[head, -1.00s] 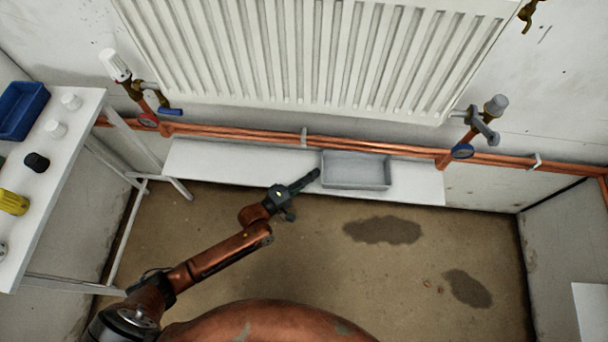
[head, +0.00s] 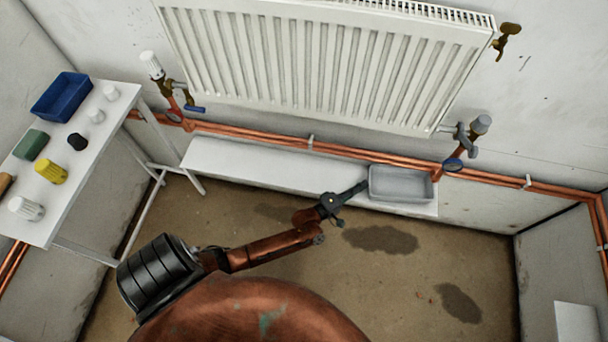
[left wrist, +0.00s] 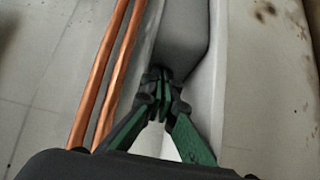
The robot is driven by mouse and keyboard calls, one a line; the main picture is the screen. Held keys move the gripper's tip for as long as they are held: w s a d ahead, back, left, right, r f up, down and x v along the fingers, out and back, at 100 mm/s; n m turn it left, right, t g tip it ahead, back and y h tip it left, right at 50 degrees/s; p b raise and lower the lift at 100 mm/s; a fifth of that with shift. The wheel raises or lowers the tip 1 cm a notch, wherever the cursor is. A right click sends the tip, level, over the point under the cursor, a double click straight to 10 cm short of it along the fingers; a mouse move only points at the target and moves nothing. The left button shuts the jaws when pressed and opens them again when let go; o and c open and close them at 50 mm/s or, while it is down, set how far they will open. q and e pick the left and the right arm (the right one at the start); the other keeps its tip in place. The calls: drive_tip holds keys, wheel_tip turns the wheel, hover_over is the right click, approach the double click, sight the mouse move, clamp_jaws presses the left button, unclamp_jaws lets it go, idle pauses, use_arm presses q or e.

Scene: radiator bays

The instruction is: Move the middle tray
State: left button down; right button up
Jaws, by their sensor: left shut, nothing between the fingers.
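A grey rectangular tray (head: 400,196) stands on the low white shelf (head: 270,168) under the radiator, at the shelf's right end. My left gripper (head: 364,186) is shut and empty, with its fingertips at the tray's left end; they seem to touch it. In the left wrist view the closed green-and-black fingers (left wrist: 162,78) point at the near end of the grey tray (left wrist: 185,35). My right gripper is in neither view.
Copper pipes (head: 340,150) run along the wall just behind the shelf, below the radiator (head: 320,65). A white side table (head: 100,135) at the left holds a blue bin (head: 62,97), a green block and several knobs. The shelf left of the tray is bare.

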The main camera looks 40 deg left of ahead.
sight(349, 189)
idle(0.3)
use_arm(q)
drive_tip(key=s+a, duration=0.1)
drive_tip(key=a, duration=0.1)
drive_tip(key=s+a, duration=0.1)
drive_tip(key=shift+s+a+f, duration=0.15)
drive_tip(key=shift+s+a, duration=0.05)
drive_tip(key=shift+a, duration=0.15)
drive_tip(key=p+v, duration=0.2)
drive_tip(key=v, duration=0.7)
drive_tip(key=shift+s, duration=0.4)
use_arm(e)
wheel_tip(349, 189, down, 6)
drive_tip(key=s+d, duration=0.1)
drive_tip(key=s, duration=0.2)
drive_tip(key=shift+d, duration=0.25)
